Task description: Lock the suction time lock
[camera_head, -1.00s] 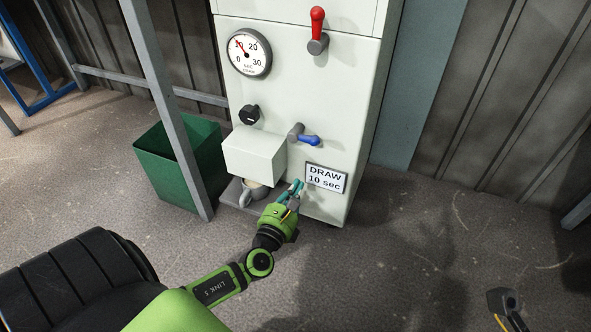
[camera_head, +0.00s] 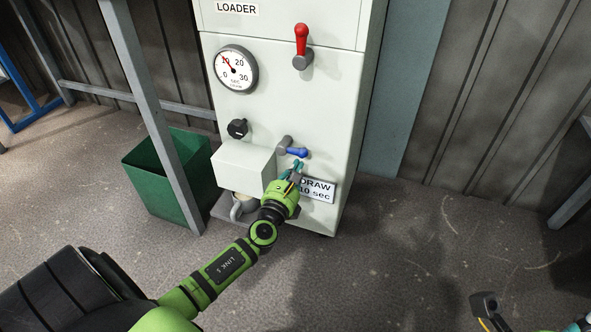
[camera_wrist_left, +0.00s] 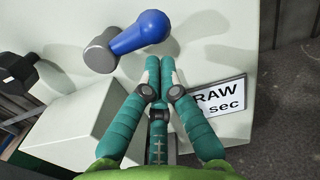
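A white machine (camera_head: 290,95) carries a blue lever (camera_head: 297,152) on a grey pivot; the lever points to the right and slightly down. The lever also shows at the top of the left wrist view (camera_wrist_left: 140,33). A black knob (camera_head: 237,128) sits below the dial, left of the lever. No label marks which of these is the suction time lock. My left gripper (camera_head: 297,167) is just below the blue lever, in front of the panel. In the left wrist view its teal fingertips (camera_wrist_left: 160,63) are together and empty, apart from the lever.
A dial in seconds (camera_head: 236,69) and a red lever (camera_head: 302,45) are higher up. A white box (camera_head: 243,168) juts out left of my gripper. The "DRAW 10 sec" sign (camera_head: 319,190) is to its right. A dark part of my right arm (camera_head: 487,305) shows at bottom right.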

